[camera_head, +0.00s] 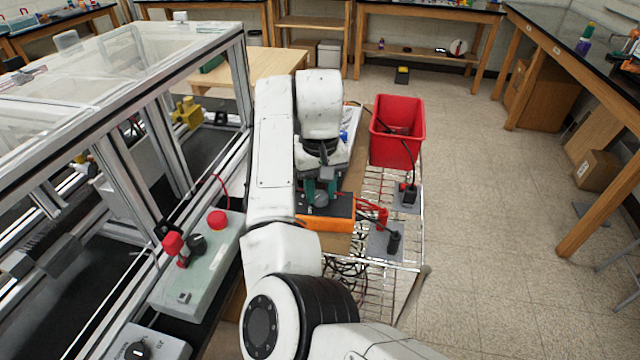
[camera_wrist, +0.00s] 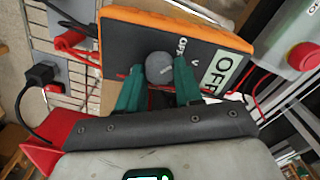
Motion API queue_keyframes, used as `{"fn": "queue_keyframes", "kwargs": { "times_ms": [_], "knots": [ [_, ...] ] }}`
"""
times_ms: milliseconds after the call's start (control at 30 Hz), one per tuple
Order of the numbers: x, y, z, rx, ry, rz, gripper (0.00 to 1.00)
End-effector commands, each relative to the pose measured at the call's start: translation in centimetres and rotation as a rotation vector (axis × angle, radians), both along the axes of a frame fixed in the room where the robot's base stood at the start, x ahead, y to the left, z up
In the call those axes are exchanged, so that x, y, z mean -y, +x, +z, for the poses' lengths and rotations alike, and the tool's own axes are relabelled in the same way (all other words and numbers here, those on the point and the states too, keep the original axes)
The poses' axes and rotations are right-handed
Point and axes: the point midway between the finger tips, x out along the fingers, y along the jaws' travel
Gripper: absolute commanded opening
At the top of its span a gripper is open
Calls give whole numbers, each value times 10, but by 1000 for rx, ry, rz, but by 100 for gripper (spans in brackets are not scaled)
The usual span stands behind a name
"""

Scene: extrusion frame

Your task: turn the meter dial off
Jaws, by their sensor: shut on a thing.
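The meter (camera_head: 342,206) is a dark box with an orange side, lying on the cart below my arm. It also shows in the wrist view (camera_wrist: 125,42), tilted, with its pale display (camera_wrist: 220,72) reading OFF in large letters. Its round grey dial (camera_wrist: 159,68) sits between my two green fingertips, with small OFF lettering on the face beside it. My gripper (camera_wrist: 160,76) is shut on the dial from both sides. In the head view my gripper (camera_head: 320,186) points down onto the dial. The dial's pointer mark is not clear.
A red bin (camera_head: 397,130) stands behind. At left is an aluminium extrusion frame (camera_head: 245,90) with a control box with red buttons (camera_head: 217,219). Open floor lies right.

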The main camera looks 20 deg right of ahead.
Motion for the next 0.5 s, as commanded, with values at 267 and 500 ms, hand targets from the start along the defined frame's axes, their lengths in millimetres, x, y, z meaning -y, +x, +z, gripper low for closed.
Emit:
{"fn": "queue_keyframes", "kwargs": {
  "times_ms": [267, 500],
  "knots": [
    [0, 0, 4, -1, -2, 173, 4],
    [0, 0, 0, 1, 0, 202, 4]
  ]
}}
